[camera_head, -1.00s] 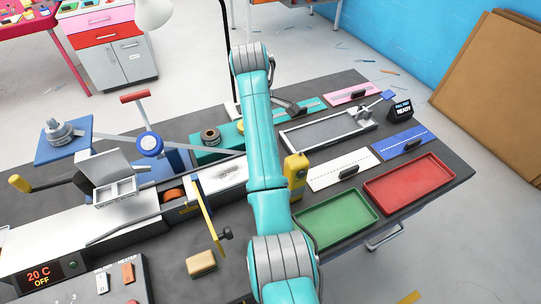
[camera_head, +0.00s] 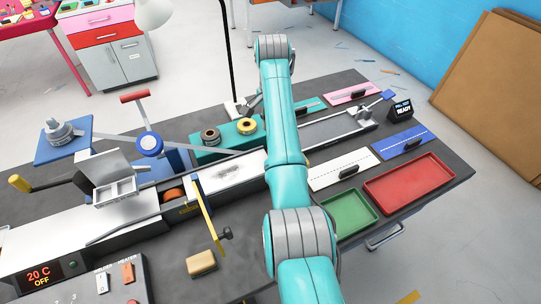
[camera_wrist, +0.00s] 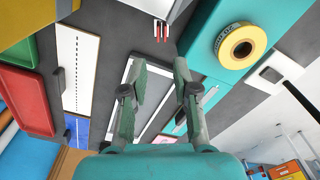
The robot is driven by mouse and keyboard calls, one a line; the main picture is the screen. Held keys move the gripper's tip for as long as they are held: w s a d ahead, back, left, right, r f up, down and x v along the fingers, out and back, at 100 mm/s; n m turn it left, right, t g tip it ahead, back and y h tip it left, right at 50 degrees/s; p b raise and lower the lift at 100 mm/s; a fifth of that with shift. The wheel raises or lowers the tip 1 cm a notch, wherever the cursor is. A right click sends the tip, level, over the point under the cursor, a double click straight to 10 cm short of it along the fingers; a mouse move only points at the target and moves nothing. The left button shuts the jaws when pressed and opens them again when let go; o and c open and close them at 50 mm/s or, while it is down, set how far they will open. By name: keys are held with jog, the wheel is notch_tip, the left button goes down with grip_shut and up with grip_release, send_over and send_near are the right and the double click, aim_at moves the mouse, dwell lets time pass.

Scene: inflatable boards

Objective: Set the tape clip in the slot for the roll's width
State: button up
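My gripper (camera_wrist: 160,72) is open in the wrist view, with nothing between its two grey-green fingers. In the head view my arm hides most of it; a grey finger part (camera_head: 251,104) shows left of the arm. A yellow tape roll (camera_wrist: 234,54) lies on a teal block (camera_wrist: 201,47), right of the fingers in the wrist view. In the head view the yellow roll (camera_head: 247,125) sits beside a brown roll (camera_head: 210,136) on the teal block (camera_head: 228,133). I cannot pick out the tape clip or its slot for certain. Small red-and-white pieces (camera_wrist: 160,33) show ahead of the fingers.
A grey frame (camera_head: 335,128), white board (camera_head: 340,170), blue board (camera_head: 403,142), pink board (camera_head: 350,92), green tray (camera_head: 350,213) and red tray (camera_head: 410,183) crowd the right side. A lamp pole (camera_head: 227,50) stands behind. A welding machine fills the left.

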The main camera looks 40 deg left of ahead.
jog(key=shift+m, duration=0.3)
notch_tip(320, 180, down, 11)
jog(key=shift+a+r, duration=0.1)
jog(key=shift+a, duration=0.05)
dwell(0.3)
jog(key=shift+c, duration=0.2)
grip_shut()
